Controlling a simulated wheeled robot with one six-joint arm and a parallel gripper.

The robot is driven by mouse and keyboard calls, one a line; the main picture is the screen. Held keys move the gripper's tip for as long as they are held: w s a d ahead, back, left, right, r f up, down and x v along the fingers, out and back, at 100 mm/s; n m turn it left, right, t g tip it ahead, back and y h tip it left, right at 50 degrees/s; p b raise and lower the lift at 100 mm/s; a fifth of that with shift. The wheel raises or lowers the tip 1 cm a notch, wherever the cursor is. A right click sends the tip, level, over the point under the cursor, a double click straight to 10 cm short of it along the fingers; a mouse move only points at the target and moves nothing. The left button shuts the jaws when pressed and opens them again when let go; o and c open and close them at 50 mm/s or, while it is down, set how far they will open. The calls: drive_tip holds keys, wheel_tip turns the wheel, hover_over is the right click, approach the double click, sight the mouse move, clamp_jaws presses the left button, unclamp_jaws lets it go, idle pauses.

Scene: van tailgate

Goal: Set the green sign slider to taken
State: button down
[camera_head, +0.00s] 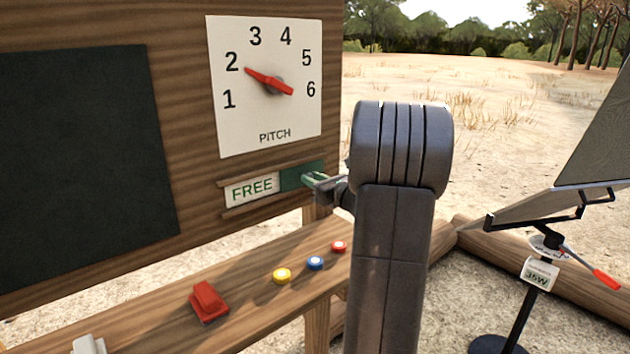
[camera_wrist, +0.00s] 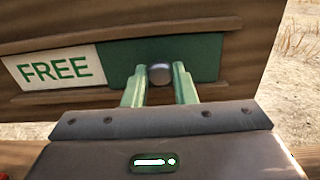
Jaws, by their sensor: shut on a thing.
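The green sign slider (camera_head: 293,179) sits at the right of its wooden track, beside a white panel reading FREE (camera_head: 252,188). In the wrist view the green slider (camera_wrist: 207,57) carries a round grey knob (camera_wrist: 160,74), and the FREE panel (camera_wrist: 58,69) is uncovered to its left. My gripper (camera_head: 318,180) is at the slider's right part. In the wrist view its pale green fingers (camera_wrist: 160,80) stand on either side of the knob, shut on it. No "taken" wording shows; whatever lies behind the slider is hidden.
Above the slider is a PITCH dial (camera_head: 265,85) with a red pointer. A blackboard (camera_head: 80,160) hangs at left. The shelf (camera_head: 250,300) below holds a red block (camera_head: 208,301) and several coloured discs. A stand with a panel (camera_head: 540,272) is at right.

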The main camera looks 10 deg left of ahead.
drive_tip(key=s+a+b, duration=0.5)
drive_tip(key=s+a, duration=0.5)
drive_tip(key=s, duration=0.2)
drive_tip(key=shift+s, duration=0.35)
drive_tip(key=c, duration=1.5)
unclamp_jaws()
drive_tip(key=shift+c, duration=0.2)
drive_tip(key=o, duration=0.3)
drive_tip(key=shift+s+a, duration=0.1)
drive_tip(key=shift+s, duration=0.05)
drive_tip(key=shift+o, duration=0.2)
drive_tip(key=v, duration=1.3)
drive_tip(key=shift+s+d, duration=0.2)
drive_tip(key=shift+d, duration=0.15)
drive_tip(key=shift+w+a, duration=0.1)
